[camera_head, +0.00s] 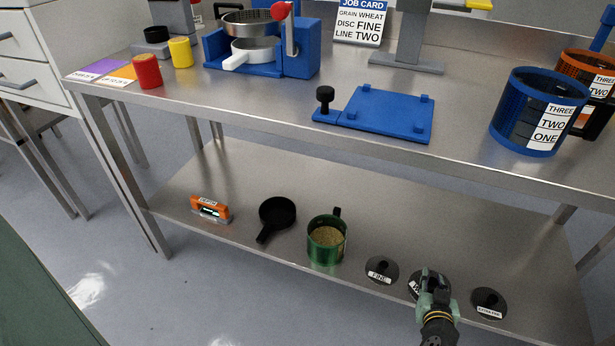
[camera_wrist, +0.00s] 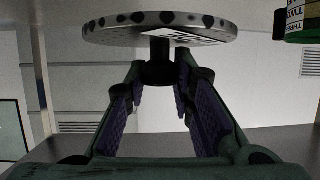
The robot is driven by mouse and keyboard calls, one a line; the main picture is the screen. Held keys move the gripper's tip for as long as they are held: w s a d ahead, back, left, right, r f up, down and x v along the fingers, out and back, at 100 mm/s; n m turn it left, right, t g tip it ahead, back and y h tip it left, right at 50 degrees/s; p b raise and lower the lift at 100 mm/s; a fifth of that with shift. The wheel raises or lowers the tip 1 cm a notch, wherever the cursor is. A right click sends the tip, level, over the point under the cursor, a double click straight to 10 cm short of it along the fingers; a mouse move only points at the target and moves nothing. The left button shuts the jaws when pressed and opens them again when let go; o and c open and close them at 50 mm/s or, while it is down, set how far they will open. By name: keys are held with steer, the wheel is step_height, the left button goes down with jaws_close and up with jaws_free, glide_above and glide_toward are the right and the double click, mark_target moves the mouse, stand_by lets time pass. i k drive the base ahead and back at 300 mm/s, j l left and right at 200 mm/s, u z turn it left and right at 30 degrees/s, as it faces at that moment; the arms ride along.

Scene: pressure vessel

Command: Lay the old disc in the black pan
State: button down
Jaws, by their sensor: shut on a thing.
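My gripper (camera_head: 432,283) is at the front of the lower shelf, at the middle one of three dark round discs. Its fingers are closed around the black knob (camera_wrist: 160,62) of that disc (camera_wrist: 165,27), which fills the top of the wrist view. The held disc also shows in the head view (camera_head: 414,287), largely hidden by my gripper, its label unreadable. I cannot tell whether it touches the shelf. The black pan (camera_head: 277,212) stands empty on the same shelf, left of the green canister, its handle pointing front-left.
The lower shelf (camera_head: 250,240) also holds a disc labelled FINE (camera_head: 381,270), another labelled disc (camera_head: 489,303), a green canister (camera_head: 327,242) with grainy contents and an orange device (camera_head: 210,209). The bench top (camera_head: 270,105) overhangs the shelf's back.

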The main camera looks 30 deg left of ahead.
mark_target(278, 215)
steer(key=k+j+u, duration=0.1)
steer(key=u, duration=1.05)
steer(key=i+j+u, duration=0.1)
steer(key=u, duration=0.3)
steer(key=i, duration=0.45)
